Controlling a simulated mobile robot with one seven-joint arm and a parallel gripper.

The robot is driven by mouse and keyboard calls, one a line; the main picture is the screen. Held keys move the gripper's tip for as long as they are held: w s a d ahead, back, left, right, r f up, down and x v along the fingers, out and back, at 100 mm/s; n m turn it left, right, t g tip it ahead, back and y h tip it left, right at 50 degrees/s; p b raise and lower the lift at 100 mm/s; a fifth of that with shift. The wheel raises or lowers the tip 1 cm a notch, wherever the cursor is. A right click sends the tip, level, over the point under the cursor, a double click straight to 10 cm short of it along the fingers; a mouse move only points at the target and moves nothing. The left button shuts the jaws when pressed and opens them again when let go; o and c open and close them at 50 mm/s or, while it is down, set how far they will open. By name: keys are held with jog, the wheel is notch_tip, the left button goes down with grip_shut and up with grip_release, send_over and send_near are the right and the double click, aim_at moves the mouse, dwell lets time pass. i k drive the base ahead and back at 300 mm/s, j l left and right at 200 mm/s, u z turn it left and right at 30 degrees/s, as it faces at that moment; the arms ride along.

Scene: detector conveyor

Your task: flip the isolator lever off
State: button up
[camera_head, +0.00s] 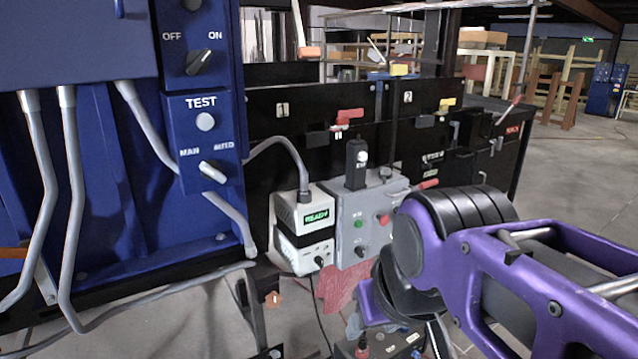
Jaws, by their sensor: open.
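A grey control box (348,222) stands mid-view, in front of the black conveyor housing. A lever with a red grip (428,184) sticks out from its upper right side, pointing right and slightly up. A black upright part with a pale round spot (356,165) stands on the box's top. I cannot tell for certain which of these is the isolator lever; no label on either is readable. My purple and black arm fills the lower right, close to the box in the picture and covering what lies behind it. My gripper's fingers do not show.
A white device with a green display (317,217) adjoins the grey box on its left. A blue cabinet (110,190) with an OFF/ON knob (199,62) and a MAN/AUTO knob (213,171) fills the left. Grey conduits and cables hang below. Open floor (570,190) lies right.

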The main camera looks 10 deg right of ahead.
aim_at(428, 183)
jog(key=z, duration=0.9)
jog(key=i+l, duration=0.45)
jog(key=i, duration=0.2)
jog(key=i+l, duration=0.45)
jog(key=i, duration=0.15)
jog(key=i+l, duration=0.5)
jog(key=i, duration=0.15)
jog(key=z, duration=0.05)
